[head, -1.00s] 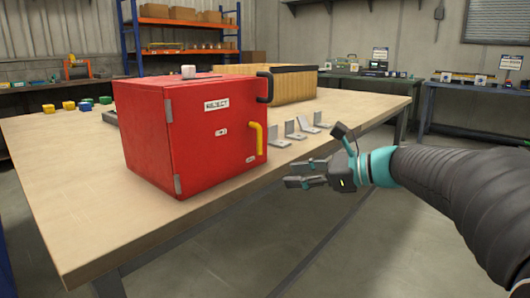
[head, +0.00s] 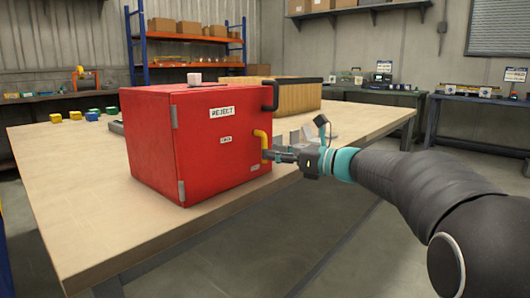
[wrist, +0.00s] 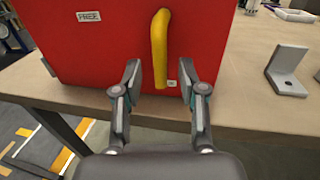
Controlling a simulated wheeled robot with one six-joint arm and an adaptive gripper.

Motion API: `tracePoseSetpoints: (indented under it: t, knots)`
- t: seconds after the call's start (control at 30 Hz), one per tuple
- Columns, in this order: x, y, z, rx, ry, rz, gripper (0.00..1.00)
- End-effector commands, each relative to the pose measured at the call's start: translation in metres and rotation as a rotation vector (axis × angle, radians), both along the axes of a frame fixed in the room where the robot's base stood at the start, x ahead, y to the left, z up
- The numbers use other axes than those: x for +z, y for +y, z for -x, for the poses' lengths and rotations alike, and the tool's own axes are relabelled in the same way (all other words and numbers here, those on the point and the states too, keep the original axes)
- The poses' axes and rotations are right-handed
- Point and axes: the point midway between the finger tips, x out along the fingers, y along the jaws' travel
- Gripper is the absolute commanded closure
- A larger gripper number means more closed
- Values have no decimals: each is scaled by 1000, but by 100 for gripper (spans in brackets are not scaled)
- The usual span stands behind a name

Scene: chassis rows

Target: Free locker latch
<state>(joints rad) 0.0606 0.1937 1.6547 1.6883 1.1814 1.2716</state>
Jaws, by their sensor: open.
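The red locker (head: 205,145) with a REJECT label stands on the wooden table, its door facing my arm. The yellow latch handle (head: 262,138) hangs on the door's right side, below a black pull handle (head: 270,95). In the wrist view the yellow latch (wrist: 159,45) points down, its lower end between my fingers; I cannot tell whether they touch it. A small label reading FREE (wrist: 88,16) sits to its left. My gripper (head: 278,156) is open at the door front, its fingertips (wrist: 159,88) on either side of the latch's lower end.
Metal angle brackets (wrist: 287,70) stand on the table right of the locker. A wooden crate (head: 285,97) is behind it. Coloured blocks (head: 93,115) lie at the table's left.

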Motion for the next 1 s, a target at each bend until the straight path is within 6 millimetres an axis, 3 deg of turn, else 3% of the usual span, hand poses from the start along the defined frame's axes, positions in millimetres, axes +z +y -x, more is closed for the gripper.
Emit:
tracePoseSetpoints:
  t: [0.2, 0.63, 0.8, 1.0]
  knots:
    - [-1, 25, -12, 3, 0, 0, 59]
    - [0, 31, -15, 0, -1, 0, 59]
    - [0, 31, -15, 0, -1, 0, 100]
    - [0, 31, -15, 1, -1, 0, 100]
